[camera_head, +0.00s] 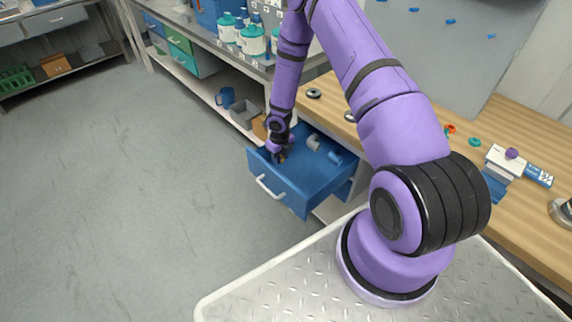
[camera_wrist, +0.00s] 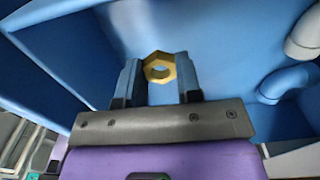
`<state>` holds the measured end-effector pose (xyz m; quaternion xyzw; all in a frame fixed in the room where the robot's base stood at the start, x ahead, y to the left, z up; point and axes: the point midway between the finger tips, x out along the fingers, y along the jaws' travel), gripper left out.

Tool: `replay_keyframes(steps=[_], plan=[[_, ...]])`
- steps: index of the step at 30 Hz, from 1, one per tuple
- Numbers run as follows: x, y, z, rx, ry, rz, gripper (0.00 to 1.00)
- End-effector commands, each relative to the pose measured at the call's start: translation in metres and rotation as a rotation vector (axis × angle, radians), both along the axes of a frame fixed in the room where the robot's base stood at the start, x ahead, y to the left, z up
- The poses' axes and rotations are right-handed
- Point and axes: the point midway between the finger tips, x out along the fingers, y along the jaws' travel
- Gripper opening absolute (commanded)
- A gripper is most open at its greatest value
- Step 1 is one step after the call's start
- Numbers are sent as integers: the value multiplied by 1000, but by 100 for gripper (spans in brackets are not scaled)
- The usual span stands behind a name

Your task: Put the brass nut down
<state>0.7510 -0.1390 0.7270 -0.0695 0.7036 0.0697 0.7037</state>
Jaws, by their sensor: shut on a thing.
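The brass nut (camera_wrist: 150,76) is a gold hexagonal ring with a hole through it. In the wrist view it sits between the two fingers of my gripper (camera_wrist: 161,78), at their tips. In the head view my gripper (camera_head: 278,153) reaches down into the open blue drawer (camera_head: 292,189), near its left side. The fingers are shut on the nut. The drawer's blue walls and floor surround the nut in the wrist view (camera_wrist: 215,35). I cannot tell whether the nut touches the drawer floor.
A grey pipe elbow (camera_head: 314,142) and a blue pipe piece (camera_head: 335,157) lie in the drawer to the right of my gripper. The drawer's front has a white handle (camera_head: 270,188). The wooden bench top (camera_head: 487,224) lies to the right. The floor on the left is clear.

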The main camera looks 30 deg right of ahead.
Motion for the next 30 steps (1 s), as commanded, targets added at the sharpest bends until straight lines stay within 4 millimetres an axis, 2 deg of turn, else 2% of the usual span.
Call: replay_keyframes(steps=[8,15,26,27,30], plan=[[0,0,-22,0,0,0,4],[0,0,-50,0,0,-1,4],[0,0,-53,0,-1,-3,4],[0,0,-53,0,-1,-3,39],[0,0,-52,0,-1,-3,58]])
